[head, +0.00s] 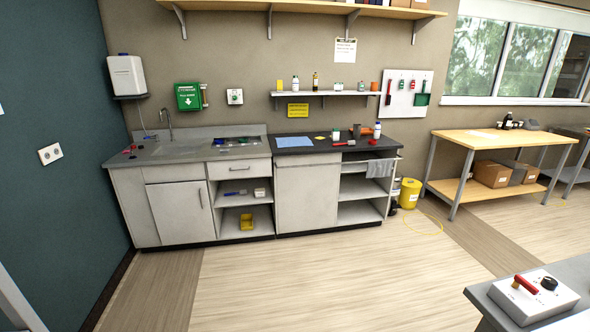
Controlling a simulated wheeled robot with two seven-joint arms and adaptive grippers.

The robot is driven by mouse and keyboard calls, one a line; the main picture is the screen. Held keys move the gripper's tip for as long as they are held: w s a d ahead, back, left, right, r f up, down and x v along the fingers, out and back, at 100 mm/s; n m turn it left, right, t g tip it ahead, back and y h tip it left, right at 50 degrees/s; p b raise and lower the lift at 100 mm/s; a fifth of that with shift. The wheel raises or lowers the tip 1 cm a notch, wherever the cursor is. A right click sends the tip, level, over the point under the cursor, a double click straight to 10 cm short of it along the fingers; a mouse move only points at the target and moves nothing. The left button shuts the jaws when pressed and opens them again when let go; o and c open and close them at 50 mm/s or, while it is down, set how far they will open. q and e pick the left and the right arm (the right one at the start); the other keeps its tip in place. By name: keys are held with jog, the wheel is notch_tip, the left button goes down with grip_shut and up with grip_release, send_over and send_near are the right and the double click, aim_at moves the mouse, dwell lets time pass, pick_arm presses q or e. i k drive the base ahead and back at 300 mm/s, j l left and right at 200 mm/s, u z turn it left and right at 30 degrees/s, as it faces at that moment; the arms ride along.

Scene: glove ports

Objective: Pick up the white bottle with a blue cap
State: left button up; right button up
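A small white bottle with a blue cap (377,130) stands upright near the right end of the black countertop (312,148) in the head view, across the room from me. A larger white container (126,76), also with a blue cap, sits on a bracket on the left part of the back wall. Another small white bottle (335,135) stands further left on the black countertop; its cap looks greenish. Neither of my grippers shows in the head view.
Grey and red items lie beside the bottle. A wall shelf (325,94) hangs above the countertop. A wooden table (500,137) and a yellow bucket (409,193) stand to the right. A grey table corner with a control box (524,297) is at the front right. The middle floor is clear.

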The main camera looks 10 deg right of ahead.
aim_at(377, 130)
jog(key=i, duration=0.8)
jog(key=i+z, duration=0.35)
jog(key=i, duration=0.4)
jog(key=i+z, duration=0.45)
jog(key=i, duration=0.45)
jog(key=i+l, duration=0.85)
jog(key=i, duration=0.2)
jog(key=i+l+u, duration=0.3)
jog(key=u, duration=0.15)
jog(key=i+l+u, duration=0.65)
jog(key=l+u, duration=0.2)
